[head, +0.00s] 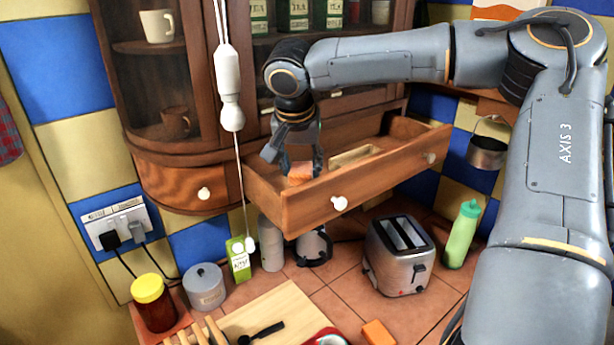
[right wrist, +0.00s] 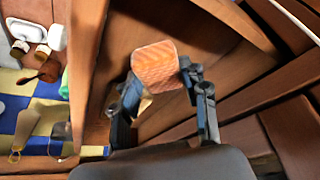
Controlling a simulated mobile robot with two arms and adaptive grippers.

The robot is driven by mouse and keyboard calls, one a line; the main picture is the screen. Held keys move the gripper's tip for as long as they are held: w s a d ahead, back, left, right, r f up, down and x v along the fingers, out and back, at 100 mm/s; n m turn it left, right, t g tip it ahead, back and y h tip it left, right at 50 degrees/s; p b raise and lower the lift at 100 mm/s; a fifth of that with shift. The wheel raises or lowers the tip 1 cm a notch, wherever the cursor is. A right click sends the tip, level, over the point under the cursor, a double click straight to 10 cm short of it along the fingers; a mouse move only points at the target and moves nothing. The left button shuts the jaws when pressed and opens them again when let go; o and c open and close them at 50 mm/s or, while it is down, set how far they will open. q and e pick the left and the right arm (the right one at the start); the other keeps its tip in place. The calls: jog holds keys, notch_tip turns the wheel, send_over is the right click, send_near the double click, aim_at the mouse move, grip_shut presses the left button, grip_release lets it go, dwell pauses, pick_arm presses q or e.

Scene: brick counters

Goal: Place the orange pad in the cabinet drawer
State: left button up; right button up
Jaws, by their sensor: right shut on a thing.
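The orange pad (head: 300,172) is a small block with pale streaks. It also shows in the right wrist view (right wrist: 157,64), between the two fingertips. My right gripper (head: 296,160) points down and is shut on the pad. The cabinet drawer (head: 375,185) is pulled open, and its wooden front has white knobs. The gripper and pad are at the drawer's left part, just behind the front panel. I cannot tell whether the pad touches the drawer floor. My left gripper is not in view.
A pale flat item (head: 353,155) lies in the drawer. A hanging cord with a white pull (head: 230,90) is left of the gripper. Below are a toaster (head: 399,255), a green bottle (head: 462,235), a green carton (head: 238,260) and another orange block (head: 378,333).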

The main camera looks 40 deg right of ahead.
aim_at(299, 173)
jog(key=shift+a+f, duration=0.1)
jog(key=shift+f, duration=0.55)
notch_tip(299, 173, down, 2)
jog(key=shift+a+f+p, duration=0.1)
jog(key=shift+p, duration=0.45)
jog(key=shift+f, duration=0.35)
jog(key=shift+d+f, duration=0.1)
jog(key=shift+d, duration=0.1)
jog(key=o, duration=0.9)
jog(key=shift+a, duration=0.1)
jog(key=shift+o, duration=0.2)
